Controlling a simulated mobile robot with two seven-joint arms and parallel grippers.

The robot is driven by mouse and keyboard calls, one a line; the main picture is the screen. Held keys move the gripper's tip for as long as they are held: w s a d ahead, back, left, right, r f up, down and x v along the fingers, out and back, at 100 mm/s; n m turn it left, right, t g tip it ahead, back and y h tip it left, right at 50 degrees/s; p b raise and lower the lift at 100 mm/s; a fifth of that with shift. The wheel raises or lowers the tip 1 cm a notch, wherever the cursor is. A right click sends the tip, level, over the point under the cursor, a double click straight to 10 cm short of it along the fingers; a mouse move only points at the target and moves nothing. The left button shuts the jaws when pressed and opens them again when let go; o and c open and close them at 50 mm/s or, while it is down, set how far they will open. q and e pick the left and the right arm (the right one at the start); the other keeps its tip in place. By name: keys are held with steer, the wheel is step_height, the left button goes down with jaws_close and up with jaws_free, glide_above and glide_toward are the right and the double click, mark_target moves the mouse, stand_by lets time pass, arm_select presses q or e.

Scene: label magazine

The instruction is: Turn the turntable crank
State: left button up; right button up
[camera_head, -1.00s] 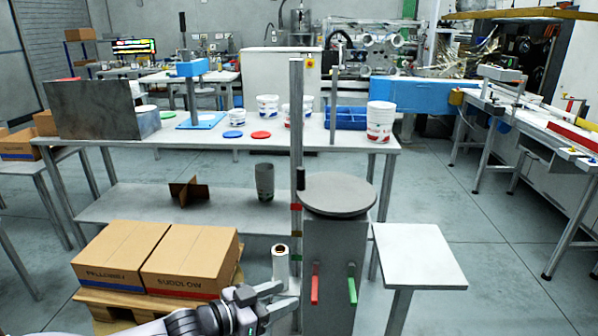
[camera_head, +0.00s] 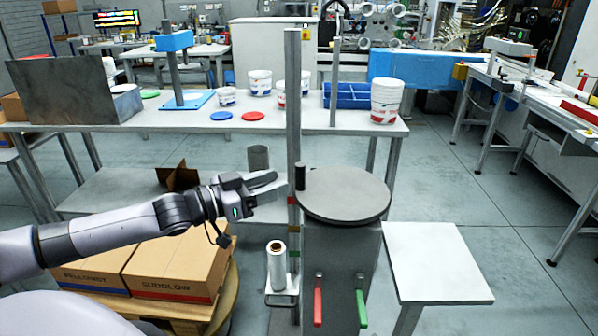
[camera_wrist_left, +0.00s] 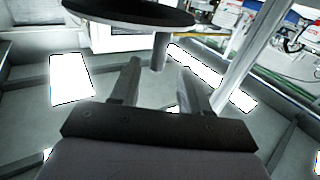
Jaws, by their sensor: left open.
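The turntable (camera_head: 345,196) is a dark grey round disc on top of a grey column. A short black upright peg, the crank handle (camera_head: 300,177), stands at the disc's left edge. My left gripper (camera_head: 279,185) is open, just left of the crank handle, with its fingers pointing right toward it. In the left wrist view the disc (camera_wrist_left: 130,12) crosses the top, and the handle (camera_wrist_left: 159,52) shows ahead of and between the two open fingertips (camera_wrist_left: 158,68). Whether the fingers touch the handle cannot be told. My right gripper is not in view.
A tall grey post (camera_head: 293,120) stands close beside the handle. Below are a white film roll (camera_head: 276,265), a red lever (camera_head: 318,303) and a green lever (camera_head: 361,305). Cardboard boxes (camera_head: 175,265) sit under my left arm. A small grey table (camera_head: 437,260) stands right.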

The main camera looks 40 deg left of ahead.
mark_target(296, 177)
arm_select(q)
steer(key=shift+x, duration=2.4)
steer(key=shift+p+x, duration=0.3)
steer(key=shift+x, duration=0.8)
jaws_close()
